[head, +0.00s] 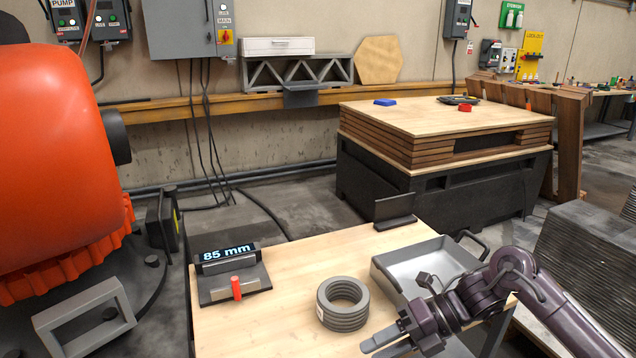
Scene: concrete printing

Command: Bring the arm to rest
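My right arm comes in from the lower right, and its gripper (376,346) is over the front edge of the light wooden table (290,332). The gripper points left, low in the picture, just in front of a grey ringed concrete piece (343,313). It appears apart from that piece, and nothing shows between its fingers. The fingers lie close together in this view, so their opening is unclear. My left arm and gripper are not in view.
A grey tray (390,268) with a handle sits behind my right forearm. A gauge (228,262) reading "85 mm", with a red lever, stands at the table's left. A large orange machine (50,160) fills the left. A pallet stack (440,125) stands behind.

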